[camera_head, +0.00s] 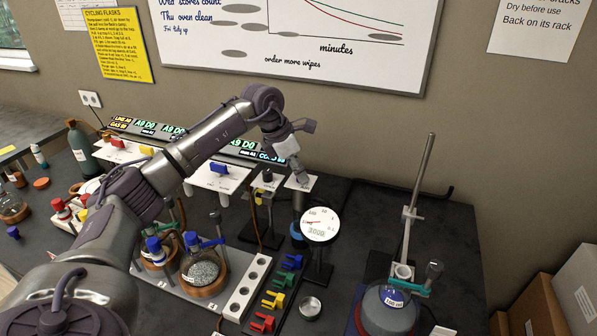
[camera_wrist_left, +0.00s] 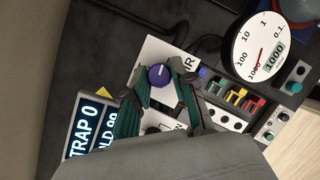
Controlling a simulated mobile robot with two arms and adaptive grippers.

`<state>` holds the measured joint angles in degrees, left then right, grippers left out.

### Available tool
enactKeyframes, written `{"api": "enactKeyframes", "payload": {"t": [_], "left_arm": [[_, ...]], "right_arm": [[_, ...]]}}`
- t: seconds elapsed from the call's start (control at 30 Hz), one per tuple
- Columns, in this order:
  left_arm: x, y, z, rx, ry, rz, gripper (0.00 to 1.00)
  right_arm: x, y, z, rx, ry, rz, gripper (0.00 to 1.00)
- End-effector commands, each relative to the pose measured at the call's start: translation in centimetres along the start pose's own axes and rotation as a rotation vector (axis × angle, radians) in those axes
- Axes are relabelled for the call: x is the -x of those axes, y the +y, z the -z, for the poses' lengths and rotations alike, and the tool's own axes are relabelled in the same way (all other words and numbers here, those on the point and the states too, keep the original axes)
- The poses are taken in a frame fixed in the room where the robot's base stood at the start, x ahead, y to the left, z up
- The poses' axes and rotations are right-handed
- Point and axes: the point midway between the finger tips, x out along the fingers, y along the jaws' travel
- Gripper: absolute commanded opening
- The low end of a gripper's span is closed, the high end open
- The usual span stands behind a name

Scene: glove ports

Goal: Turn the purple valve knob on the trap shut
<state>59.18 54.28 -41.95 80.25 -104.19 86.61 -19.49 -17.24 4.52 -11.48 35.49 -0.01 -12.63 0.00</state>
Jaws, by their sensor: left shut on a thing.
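The purple valve knob (camera_wrist_left: 159,76) sits on a white panel (camera_wrist_left: 160,50), and its white pointer mark shows in the left wrist view. My left gripper (camera_wrist_left: 163,84) has its green-padded fingers on either side of the knob and is shut on it. In the head view my left gripper (camera_head: 297,172) points down at the small white panel (camera_head: 312,184) and hides the knob. The lit display (camera_wrist_left: 84,128) beside it reads "TRAP 0". My right gripper is in neither view.
A round dial gauge (camera_head: 320,224) stands close in front of the panel. Coloured clips (camera_head: 275,300), a white rack with holes (camera_head: 247,288) and capped flasks (camera_head: 203,270) are nearer. A clamp stand (camera_head: 418,185) with a flask (camera_head: 388,308) is at right.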

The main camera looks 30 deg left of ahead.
Motion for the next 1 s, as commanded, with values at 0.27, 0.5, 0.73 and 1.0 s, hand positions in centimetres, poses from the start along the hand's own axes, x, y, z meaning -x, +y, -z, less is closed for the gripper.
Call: {"api": "enactKeyframes", "payload": {"t": [0.27, 0.5, 0.73, 1.0], "left_arm": [[-0.1, -0.1, 0.0, 0.216, -0.004, -0.095, 0.00], [-0.1, -0.3, -0.1, 0.426, -0.004, -0.182, 0.00], [-0.1, -0.4, -0.2, 0.629, -0.004, -0.265, 0.00], [-0.2, -0.5, -0.3, 0.867, -0.005, -0.363, 0.00]], "right_arm": [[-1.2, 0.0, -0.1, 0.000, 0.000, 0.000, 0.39], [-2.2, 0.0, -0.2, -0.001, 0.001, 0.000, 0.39], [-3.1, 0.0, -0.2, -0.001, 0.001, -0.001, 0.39], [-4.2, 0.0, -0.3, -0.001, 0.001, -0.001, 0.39]]}}
